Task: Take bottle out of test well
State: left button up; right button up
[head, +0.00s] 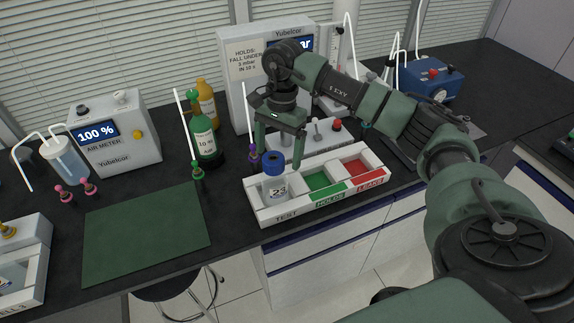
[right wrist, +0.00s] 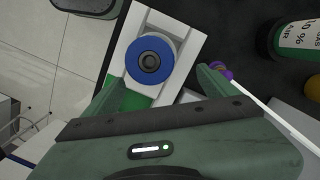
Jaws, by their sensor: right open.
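The bottle (head: 277,190) has a blue cap and a white label reading about 23. It stands upright in the TEST well at the left end of the white tray (head: 307,205). My right gripper (head: 279,155) is open and points down just above the cap. In the right wrist view the blue cap (right wrist: 149,58) lies forward of and between my open fingers (right wrist: 160,80), with no visible contact. The lower bottle is hidden by the tray wall. My left gripper is not in view.
The tray's green (head: 318,180) and red (head: 356,167) wells look empty. Behind stand a purple-topped fitting (head: 253,153), a green bottle (head: 202,135) and a Yubelcor machine (head: 240,85). A green mat (head: 146,233) leaves free room at left.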

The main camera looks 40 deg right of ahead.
aim_at(274, 177)
jog(key=shift+f, duration=0.3)
jog(key=shift+s+a+f+p, duration=0.25)
jog(key=shift+s+a+p, duration=0.4)
jog(key=shift+a, duration=0.45)
jog(key=shift+s+a+f+p, duration=0.2)
jog(key=shift+a+f+p, duration=0.1)
jog(key=shift+f+p, duration=0.15)
jog(key=shift+s+a+f+p, duration=0.15)
jog(key=shift+a+f+p, duration=0.15)
jog(key=shift+f, duration=0.25)
jog(key=f, duration=0.3)
jog(key=shift+w+d, duration=0.2)
jog(key=shift+d, duration=0.1)
jog(key=shift+s+f, duration=0.1)
jog(key=shift+f, duration=0.05)
jog(key=shift+a, duration=0.1)
jog(key=c, duration=1.7)
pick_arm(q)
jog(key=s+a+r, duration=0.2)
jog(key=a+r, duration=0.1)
